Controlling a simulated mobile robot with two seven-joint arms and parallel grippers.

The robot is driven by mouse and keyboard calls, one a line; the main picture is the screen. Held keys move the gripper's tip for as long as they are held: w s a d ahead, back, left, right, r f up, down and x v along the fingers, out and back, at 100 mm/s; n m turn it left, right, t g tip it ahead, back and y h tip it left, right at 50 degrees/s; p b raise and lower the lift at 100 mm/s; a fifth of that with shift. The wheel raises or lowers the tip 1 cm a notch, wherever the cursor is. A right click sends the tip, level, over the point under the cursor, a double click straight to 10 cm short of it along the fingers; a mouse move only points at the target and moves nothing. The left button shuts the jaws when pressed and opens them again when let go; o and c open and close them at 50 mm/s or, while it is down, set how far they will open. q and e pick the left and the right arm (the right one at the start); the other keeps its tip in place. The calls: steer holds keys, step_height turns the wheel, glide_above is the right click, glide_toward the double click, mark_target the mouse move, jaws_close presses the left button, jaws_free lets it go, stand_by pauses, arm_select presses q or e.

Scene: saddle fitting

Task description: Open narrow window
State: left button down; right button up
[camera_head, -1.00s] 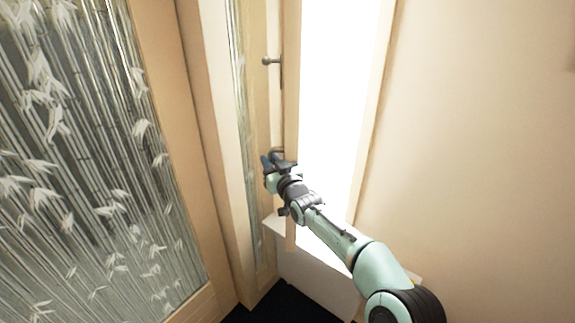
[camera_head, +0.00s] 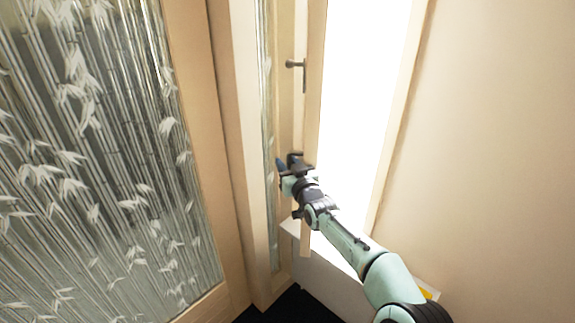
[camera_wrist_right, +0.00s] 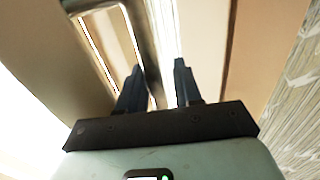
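The narrow window shows as a slim wooden sash (camera_head: 313,75) beside a tall, bright opening (camera_head: 365,90) in the head view. A metal lever handle (camera_head: 296,64) sits high on the sash. My right gripper (camera_head: 286,162) is lower on the same sash, by its edge; it hides the lower handle there. In the right wrist view my right gripper (camera_wrist_right: 158,68) has its two dark fingers apart. A grey metal handle bar (camera_wrist_right: 142,40) runs down between them. I cannot tell whether either finger touches it. My left gripper is not in view.
A large glass panel with a bamboo pattern (camera_head: 90,150) in a wooden frame fills the left. A plain beige wall (camera_head: 490,130) stands at right. A white sill or box (camera_head: 325,275) lies below the opening, under my right arm.

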steer(key=shift+w+d, duration=0.15)
steer(key=shift+d, duration=0.05)
